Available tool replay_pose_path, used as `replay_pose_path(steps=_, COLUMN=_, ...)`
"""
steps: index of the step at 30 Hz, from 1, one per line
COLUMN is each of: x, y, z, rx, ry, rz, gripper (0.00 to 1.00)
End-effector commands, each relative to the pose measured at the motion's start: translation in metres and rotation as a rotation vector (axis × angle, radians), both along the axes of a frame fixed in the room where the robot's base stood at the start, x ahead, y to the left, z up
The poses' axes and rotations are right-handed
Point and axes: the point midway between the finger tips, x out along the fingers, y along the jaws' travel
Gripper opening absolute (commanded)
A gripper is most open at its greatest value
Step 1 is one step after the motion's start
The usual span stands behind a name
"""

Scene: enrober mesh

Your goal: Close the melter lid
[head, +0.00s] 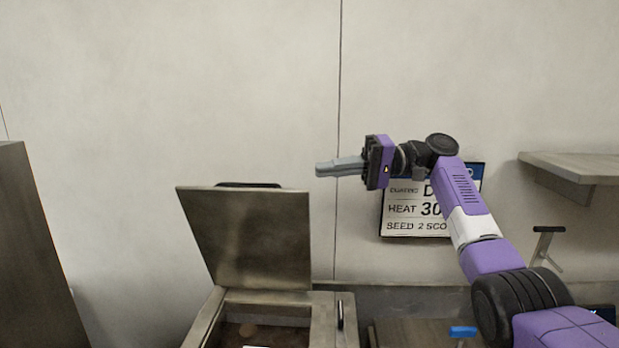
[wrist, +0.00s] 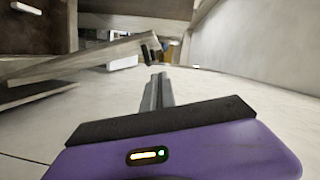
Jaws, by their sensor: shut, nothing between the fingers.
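The melter lid (head: 250,238) is a square metal plate. It stands open, tilted up from the back of the metal melter (head: 321,318), with a dark handle (head: 249,185) along its top edge. The melter's opening below shows a brown inside. My gripper (head: 320,169) is shut and empty. It points left in the head view, above and to the right of the lid's top right corner, apart from it. In the wrist view my closed fingers (wrist: 157,78) point ahead. A tilted plate beyond them to the left (wrist: 85,60) looks like the lid.
A sign (head: 405,212) with text hangs on the wall behind my arm. A wall shelf (head: 572,166) is at the right. A tall dark metal panel (head: 35,250) stands at the left. The wall space above the lid is clear.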

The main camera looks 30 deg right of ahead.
Motion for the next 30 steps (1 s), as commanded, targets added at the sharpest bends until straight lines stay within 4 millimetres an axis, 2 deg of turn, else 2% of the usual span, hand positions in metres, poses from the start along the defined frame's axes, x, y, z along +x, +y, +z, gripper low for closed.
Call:
replay_pose_path(steps=3, x=0.009, y=0.024, z=0.001, rx=0.000, ry=0.002, rz=0.003, gripper=0.00)
replay_pose_path(steps=6, x=0.012, y=0.037, z=-0.003, rx=0.001, ry=0.001, rz=-0.001, gripper=0.00)
replay_pose_path(steps=18, x=-0.014, y=0.054, z=-0.015, rx=0.000, ry=0.000, rz=-0.001, gripper=0.00)
replay_pose_path(steps=30, x=-0.016, y=0.056, z=-0.016, rx=0.000, ry=0.000, rz=-0.001, gripper=0.00)
